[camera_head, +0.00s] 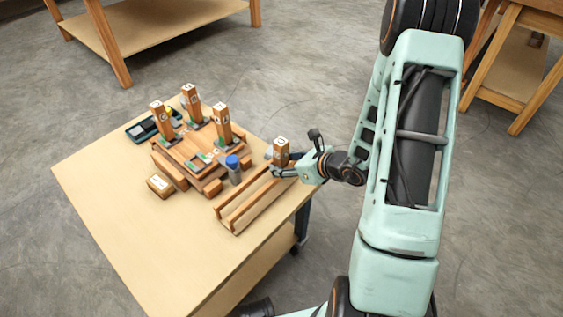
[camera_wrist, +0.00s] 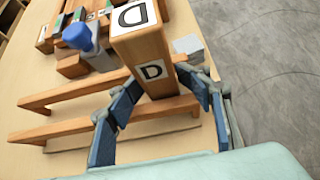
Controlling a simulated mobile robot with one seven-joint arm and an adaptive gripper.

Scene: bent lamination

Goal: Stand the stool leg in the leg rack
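The stool leg (camera_head: 281,151) is a square wooden post with white labels marked D. It is upright at the far right end of the leg rack (camera_head: 238,222). It also shows in the wrist view (camera_wrist: 150,48). The rack is two low parallel wooden rails, and its front rail shows in the wrist view (camera_wrist: 60,129). My gripper (camera_head: 284,167) has its blue fingers (camera_wrist: 160,79) on both sides of the leg, seemingly touching it. The leg's lower end overlaps the rail in view; I cannot tell whether it is seated or held above.
A wooden stool seat assembly with several upright lettered legs (camera_head: 221,118) stands left of the rack.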

